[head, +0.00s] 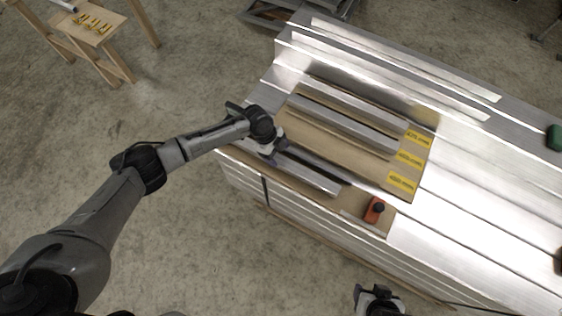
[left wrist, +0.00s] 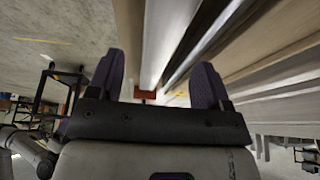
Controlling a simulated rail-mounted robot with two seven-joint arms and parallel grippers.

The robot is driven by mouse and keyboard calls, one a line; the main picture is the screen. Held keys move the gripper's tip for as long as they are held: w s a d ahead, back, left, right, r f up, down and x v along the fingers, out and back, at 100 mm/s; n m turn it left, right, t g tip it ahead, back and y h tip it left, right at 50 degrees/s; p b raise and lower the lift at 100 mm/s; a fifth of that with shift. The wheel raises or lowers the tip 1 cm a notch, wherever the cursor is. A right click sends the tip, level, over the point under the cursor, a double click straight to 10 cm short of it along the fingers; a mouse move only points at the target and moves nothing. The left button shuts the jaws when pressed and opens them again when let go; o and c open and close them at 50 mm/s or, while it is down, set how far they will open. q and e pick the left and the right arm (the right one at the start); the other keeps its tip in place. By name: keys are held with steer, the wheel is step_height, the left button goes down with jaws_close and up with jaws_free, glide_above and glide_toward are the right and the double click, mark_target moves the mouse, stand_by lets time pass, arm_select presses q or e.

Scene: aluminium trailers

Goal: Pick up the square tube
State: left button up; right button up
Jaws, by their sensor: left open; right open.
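Long silver metal profiles lie on a brown board (head: 348,148): two farther ones (head: 355,104) (head: 345,124) and one nearer the front edge (head: 318,178). I cannot tell from their shape which is the square tube. My left gripper (head: 272,153) is at the left end of the nearest profile and hides that end. In the left wrist view the gripper (left wrist: 155,82) is open with its dark fingers apart; a pale profile (left wrist: 165,40) runs away between them, not visibly gripped. My right gripper (head: 378,292) is at the bottom edge, apart from the profiles, and open.
Yellow labels (head: 409,158) sit at the right end of the board. An orange and black tool (head: 374,210) is near the front edge. Large aluminium panels (head: 480,190) extend right, with a green object (head: 555,138) there. A wooden trestle (head: 95,35) stands back left.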

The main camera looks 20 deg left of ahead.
mark_target(281, 160)
arm_select(q)
steer(key=x, duration=0.1)
steer(key=b+x, duration=0.1)
steer(key=x, duration=0.2)
steer(key=shift+a+f, duration=0.25)
steer(key=shift+a, duration=0.05)
steer(key=shift+d+f+b, duration=0.25)
steer(key=shift+f+b, duration=0.05)
steer(key=shift+f, duration=0.25)
steer(key=c, duration=1.3)
jaws_close()
steer(key=shift+r, duration=0.15)
